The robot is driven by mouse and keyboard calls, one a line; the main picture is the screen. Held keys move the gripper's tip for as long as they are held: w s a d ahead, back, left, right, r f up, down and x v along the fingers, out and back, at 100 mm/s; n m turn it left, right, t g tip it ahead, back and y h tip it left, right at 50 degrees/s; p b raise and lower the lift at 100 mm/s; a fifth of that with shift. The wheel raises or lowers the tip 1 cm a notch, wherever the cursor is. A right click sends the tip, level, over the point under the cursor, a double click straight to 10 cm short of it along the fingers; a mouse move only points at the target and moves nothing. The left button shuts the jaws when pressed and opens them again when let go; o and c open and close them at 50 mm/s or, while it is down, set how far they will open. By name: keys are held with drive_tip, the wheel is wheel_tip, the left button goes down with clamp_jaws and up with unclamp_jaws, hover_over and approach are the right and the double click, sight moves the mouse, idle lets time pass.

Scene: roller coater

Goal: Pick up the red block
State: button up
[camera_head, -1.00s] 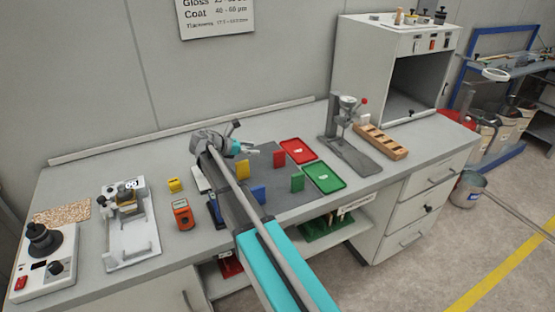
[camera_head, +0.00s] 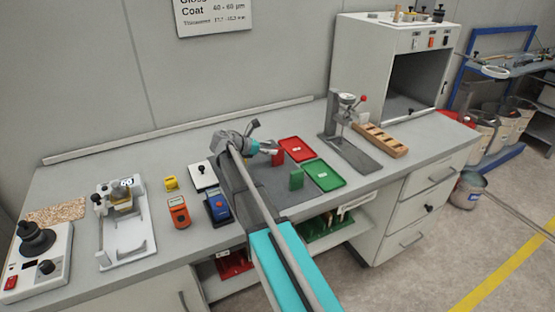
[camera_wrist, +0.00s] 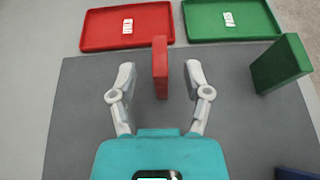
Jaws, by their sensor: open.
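The red block (camera_wrist: 160,68) stands upright on the dark grey mat. In the wrist view it lies just ahead of and between the open fingers of my gripper (camera_wrist: 160,78), with gaps on both sides. In the head view the red block (camera_head: 278,157) shows only in part, beside the end of my gripper (camera_head: 271,150).
A red tray (camera_wrist: 125,40) and a green tray (camera_wrist: 215,34) lie beyond the mat (camera_wrist: 80,120). A green block (camera_wrist: 280,64) stands right of the red block. A blue block (camera_wrist: 297,173) shows at the lower right corner. A stand (camera_head: 347,140) is farther right.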

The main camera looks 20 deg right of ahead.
sight(282, 149)
drive_tip(key=shift+b+x, duration=1.05)
drive_tip(key=shift+x, duration=1.7)
clamp_jaws()
